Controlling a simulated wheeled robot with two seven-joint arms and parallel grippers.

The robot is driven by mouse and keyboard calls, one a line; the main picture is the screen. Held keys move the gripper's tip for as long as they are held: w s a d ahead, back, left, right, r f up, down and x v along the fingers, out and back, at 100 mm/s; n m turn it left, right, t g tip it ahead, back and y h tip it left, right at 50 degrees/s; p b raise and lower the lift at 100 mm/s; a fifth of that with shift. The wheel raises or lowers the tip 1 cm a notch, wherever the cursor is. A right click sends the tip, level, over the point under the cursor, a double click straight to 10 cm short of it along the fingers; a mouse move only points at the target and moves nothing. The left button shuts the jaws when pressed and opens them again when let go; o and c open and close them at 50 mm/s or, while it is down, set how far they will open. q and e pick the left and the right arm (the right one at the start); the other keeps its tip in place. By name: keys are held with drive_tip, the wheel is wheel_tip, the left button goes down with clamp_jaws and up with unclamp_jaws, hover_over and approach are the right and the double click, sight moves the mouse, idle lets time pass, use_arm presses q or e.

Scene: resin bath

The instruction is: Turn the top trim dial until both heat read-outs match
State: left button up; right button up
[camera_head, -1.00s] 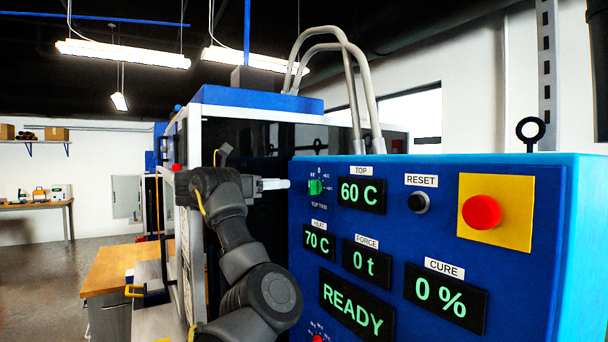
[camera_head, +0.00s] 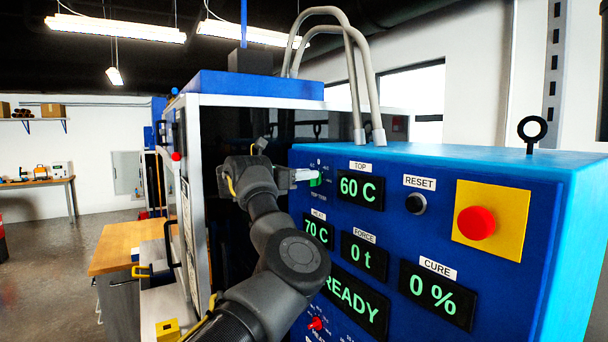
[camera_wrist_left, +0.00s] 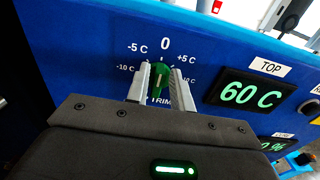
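The green top trim dial (camera_wrist_left: 160,76) is on the blue panel, under the 0 of a scale marked from -10 C to beyond +5 C. In the head view the dial (camera_head: 316,181) is partly hidden by my left gripper (camera_head: 300,176). In the left wrist view, the fingers of my left gripper (camera_wrist_left: 160,73) stand on either side of the dial, apart, with narrow gaps showing. The TOP read-out (camera_head: 360,190) shows 60 C; it also shows in the wrist view (camera_wrist_left: 243,92). The HEAT read-out (camera_head: 318,231) shows 70 C. My right gripper is out of view.
A red stop button (camera_head: 477,222) on a yellow plate and a black reset button (camera_head: 416,203) are to the right. A red dial (camera_head: 316,323) sits low on the panel. A wooden-topped bench (camera_head: 125,257) stands at left.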

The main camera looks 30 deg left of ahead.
use_arm(q)
clamp_jaws()
drive_tip(key=m+b, duration=0.4)
drive_tip(key=b, duration=0.1)
drive_tip(key=f+m+b, duration=0.1)
drive_tip(key=m+b, duration=0.3)
drive_tip(key=b, duration=0.2)
drive_tip(key=d+m+b, duration=0.1)
drive_tip(key=m+b, duration=0.3)
drive_tip(key=b, duration=0.2)
drive_tip(key=shift+s+f+m, duration=0.2)
drive_tip(key=shift+s+m, duration=0.1)
drive_tip(key=shift+s, duration=0.05)
drive_tip(key=m+b, duration=0.1)
drive_tip(key=m, duration=0.1)
drive_tip(key=m+b, duration=0.1)
drive_tip(key=shift+d+f+m+b, duration=0.15)
drive_tip(key=shift+m+b, duration=0.2)
drive_tip(key=shift+m, duration=0.05)
drive_tip(key=shift+m+b, duration=0.45)
drive_tip(key=shift+m, duration=0.35)
